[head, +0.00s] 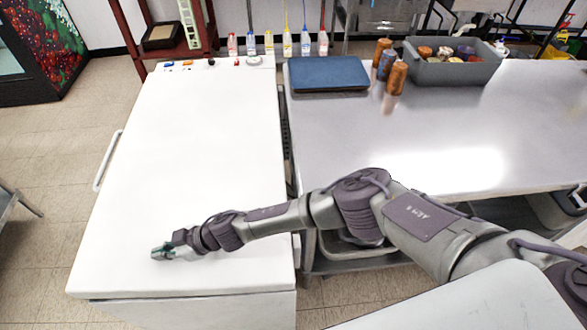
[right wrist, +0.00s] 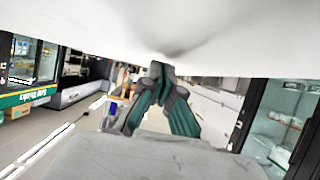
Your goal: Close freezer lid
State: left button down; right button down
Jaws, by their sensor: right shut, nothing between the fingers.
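The freezer lid (head: 190,150) is a long white panel on the white chest freezer (head: 200,312) at the left of the head view. It lies flat and looks down on the body; any thin gap along its edge is too small to tell. A pale bar handle (head: 107,160) runs along its left side. My right gripper (head: 162,253) is shut and empty, low over the near part of the lid. In the right wrist view its fingertips (right wrist: 160,70) meet close to the white lid surface (right wrist: 200,30); contact is uncertain. My left gripper is out of view.
Small bottles (head: 285,44) and small items stand at the lid's far end. The tiled floor (head: 50,150) at left is mostly clear.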

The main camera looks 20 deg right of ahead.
notch_tip(320, 180, down, 2)
jog(key=shift+a+f+h, duration=0.1)
jog(key=shift+h, duration=0.3)
jog(key=shift+f, duration=0.2)
jog(key=shift+s+d+f, duration=0.15)
jog(key=shift+d+f, duration=0.05)
jog(key=shift+d, duration=0.05)
jog(key=r+p, duration=0.5)
jog(key=shift+w+r+p, duration=0.2)
jog(key=shift+r+p, duration=0.1)
jog(key=shift+p, duration=0.05)
jog(key=s+d+r+b, duration=0.1)
jog(key=d+r, duration=0.5)
jog(key=shift+s+d+r, duration=0.2)
jog(key=shift+s+r, duration=0.05)
